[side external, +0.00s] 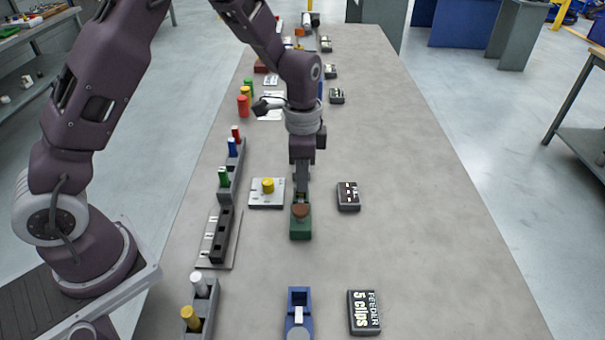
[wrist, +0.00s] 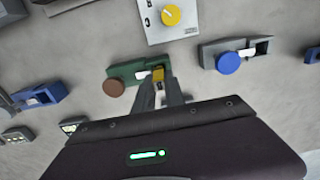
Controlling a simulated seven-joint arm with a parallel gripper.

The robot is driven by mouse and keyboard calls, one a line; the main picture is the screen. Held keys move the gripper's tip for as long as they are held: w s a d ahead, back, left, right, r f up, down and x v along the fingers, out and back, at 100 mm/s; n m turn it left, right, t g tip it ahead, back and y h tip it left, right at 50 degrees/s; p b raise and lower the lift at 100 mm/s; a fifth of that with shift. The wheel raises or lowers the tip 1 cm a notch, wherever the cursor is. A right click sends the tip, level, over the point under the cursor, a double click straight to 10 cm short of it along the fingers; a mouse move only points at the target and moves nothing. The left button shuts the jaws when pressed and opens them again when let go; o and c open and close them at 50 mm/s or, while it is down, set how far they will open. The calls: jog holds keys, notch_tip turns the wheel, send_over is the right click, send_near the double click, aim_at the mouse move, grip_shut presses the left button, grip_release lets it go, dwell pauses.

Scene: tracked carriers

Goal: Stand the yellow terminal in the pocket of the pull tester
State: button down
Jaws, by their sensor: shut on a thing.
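My gripper (wrist: 158,88) points down and is shut on a small yellow piece, the yellow terminal (wrist: 157,74), at the end of a green device (wrist: 122,70) with a brown disc (wrist: 113,88). In the side view my gripper (side external: 301,192) is at the far end of this green device (side external: 300,234), with the brown disc (side external: 300,211) nearer the camera. The fingers hide the terminal there. I cannot tell whether the terminal is inside the device or just above it. No readable label shows which device is the pull tester.
A pale plate with a yellow round piece (side external: 267,185) lies just left of the green device. Dark racks (side external: 221,240) line the left side. A blue device (side external: 299,297) and a "FEEDER 5 clips" sign (side external: 364,312) are nearer the camera. The table's right side is clear.

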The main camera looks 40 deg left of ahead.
jog(key=c, duration=1.3)
grip_release()
jog(key=o, duration=0.5)
jog(key=shift+c, duration=0.2)
jog(key=shift+r, duration=0.15)
jog(key=shift+r, duration=3.4)
